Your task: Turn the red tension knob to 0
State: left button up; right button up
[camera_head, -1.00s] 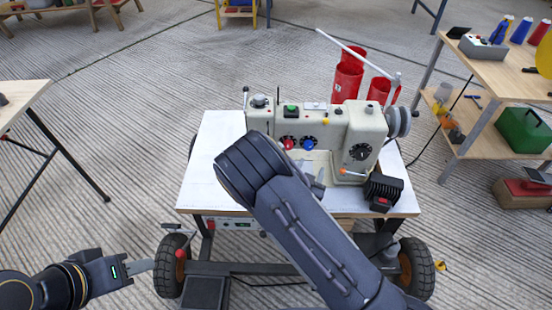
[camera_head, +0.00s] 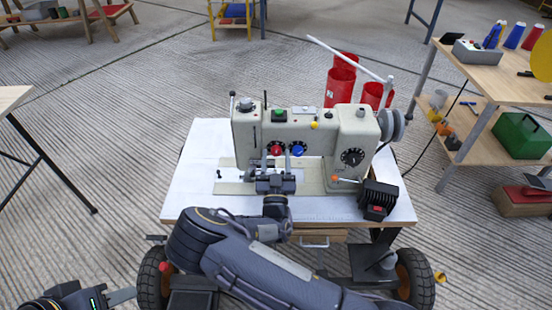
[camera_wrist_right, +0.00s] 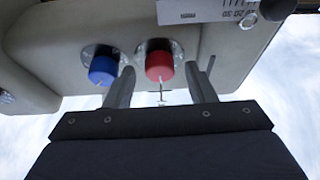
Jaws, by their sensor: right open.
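Nothing is held, and contact with the knob cannot be made out. In the head view my right gripper (camera_head: 275,163) reaches up to the machine from the front. My left gripper (camera_head: 118,297) is at the bottom left, far from the machine; its jaw opening is unclear.
A blue knob (camera_head: 298,150) sits close beside the red one; it also shows in the wrist view (camera_wrist_right: 103,70). A black dial (camera_head: 352,157) and an orange-tipped lever (camera_head: 340,179) are to the right. A black box (camera_head: 378,198) stands at the table's right front.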

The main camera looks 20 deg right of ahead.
jog(key=shift+w+r, duration=0.1)
jog(key=shift+w, duration=0.05)
jog(key=c, duration=1)
jog(key=shift+d, duration=0.1)
